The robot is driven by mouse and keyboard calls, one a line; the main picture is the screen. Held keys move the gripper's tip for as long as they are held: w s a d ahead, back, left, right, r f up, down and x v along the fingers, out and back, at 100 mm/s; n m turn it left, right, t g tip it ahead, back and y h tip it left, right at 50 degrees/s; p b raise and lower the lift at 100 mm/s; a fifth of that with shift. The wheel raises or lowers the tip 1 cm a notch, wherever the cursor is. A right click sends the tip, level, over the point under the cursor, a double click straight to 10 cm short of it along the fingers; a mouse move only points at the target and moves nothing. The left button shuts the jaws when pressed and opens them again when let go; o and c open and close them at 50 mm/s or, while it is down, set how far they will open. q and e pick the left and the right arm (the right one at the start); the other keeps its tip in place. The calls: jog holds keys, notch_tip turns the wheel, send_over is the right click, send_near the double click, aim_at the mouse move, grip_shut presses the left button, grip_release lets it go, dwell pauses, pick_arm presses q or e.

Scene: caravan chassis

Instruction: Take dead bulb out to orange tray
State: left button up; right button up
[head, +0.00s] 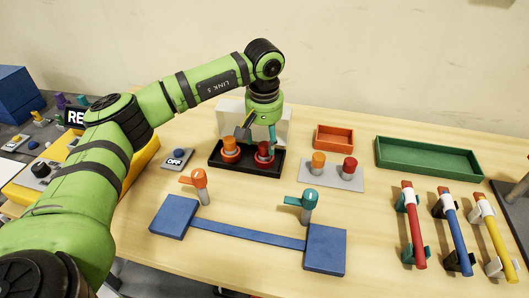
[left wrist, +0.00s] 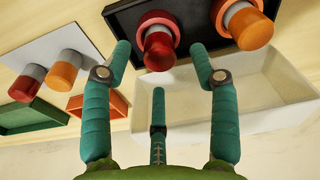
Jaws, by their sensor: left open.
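My left gripper (head: 258,136) points down over the black fixture (head: 215,162). Its teal fingers are spread open, and in the left wrist view its open fingers (left wrist: 160,58) stand around a red bulb (left wrist: 158,50) without visibly closing on it. That bulb (head: 264,152) sits upright in a red-ringed socket of the fixture. An orange bulb (head: 230,146) sits in the socket to its left in the head view. Neither bulb clearly shows which one is dead. The orange tray (head: 333,138) stands to the right, behind the grey holder, and looks empty. My right gripper is not in view.
A grey holder (head: 345,183) bears another orange and red bulb. A pale box (head: 286,122) stands behind the fixture. An empty green tray (head: 428,158) is at right. An OFF button box (head: 177,159) is at left.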

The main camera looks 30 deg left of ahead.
aim_at(265, 144)
pick_arm(q)
jog(key=f, duration=0.3)
jog(key=shift+w+a+f, duration=0.1)
jog(key=shift+w+f, duration=0.05)
jog(key=shift+w, duration=0.05)
jog(key=c, duration=1.1)
